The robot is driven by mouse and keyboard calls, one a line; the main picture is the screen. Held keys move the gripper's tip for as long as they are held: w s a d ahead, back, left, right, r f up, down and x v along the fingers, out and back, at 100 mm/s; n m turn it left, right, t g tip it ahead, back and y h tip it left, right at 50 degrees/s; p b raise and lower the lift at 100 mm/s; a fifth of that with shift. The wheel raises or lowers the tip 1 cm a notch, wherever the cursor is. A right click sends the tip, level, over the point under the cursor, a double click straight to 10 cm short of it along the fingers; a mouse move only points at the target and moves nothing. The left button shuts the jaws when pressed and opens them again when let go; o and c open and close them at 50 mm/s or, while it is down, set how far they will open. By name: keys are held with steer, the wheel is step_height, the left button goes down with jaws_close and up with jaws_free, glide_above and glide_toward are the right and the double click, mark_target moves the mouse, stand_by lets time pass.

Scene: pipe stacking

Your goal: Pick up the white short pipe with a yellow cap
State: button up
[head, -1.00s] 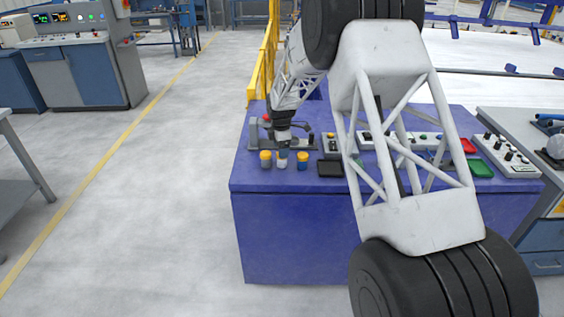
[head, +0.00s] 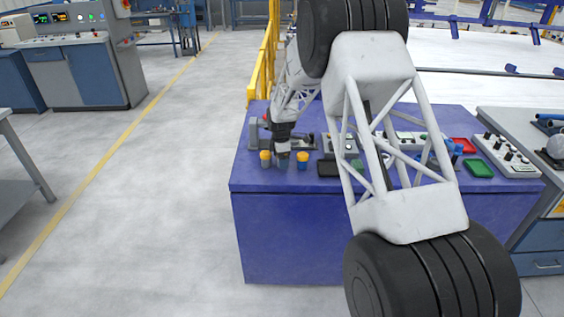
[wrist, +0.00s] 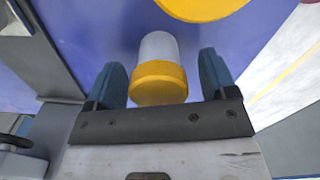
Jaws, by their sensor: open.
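The white short pipe with a yellow cap (wrist: 158,75) shows in the wrist view between the two blue fingers of my gripper (wrist: 163,70). Its yellow end faces the camera, and gaps show on both sides of it. In the head view my gripper (head: 283,158) is low over the blue table's front left. A yellow-capped pale pipe (head: 265,159) stands just left of it there, and a yellow-capped blue pipe (head: 302,161) just right. The fingers are too small there to tell contact.
Another yellow round part (wrist: 200,6) shows at the wrist view's top edge. On the blue table (head: 300,230) are a black tray (head: 328,169), a red tray (head: 463,146), a green tray (head: 478,168) and control boxes (head: 505,155). My arm hides the table's middle.

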steer(key=shift+c, duration=0.3)
steer(key=c, duration=0.9)
steer(key=shift+c, duration=0.2)
steer(key=shift+r, duration=0.1)
steer(key=shift+r, duration=0.75)
step_height(320, 180, up, 2)
steer(key=shift+r, duration=0.1)
steer(key=s+d, duration=0.1)
steer(key=s, duration=0.6)
steer(key=s+d+r, duration=0.1)
steer(key=s+d, duration=0.1)
steer(key=s, duration=0.6)
steer(key=shift+s+d, duration=0.25)
steer(key=shift+s, duration=0.05)
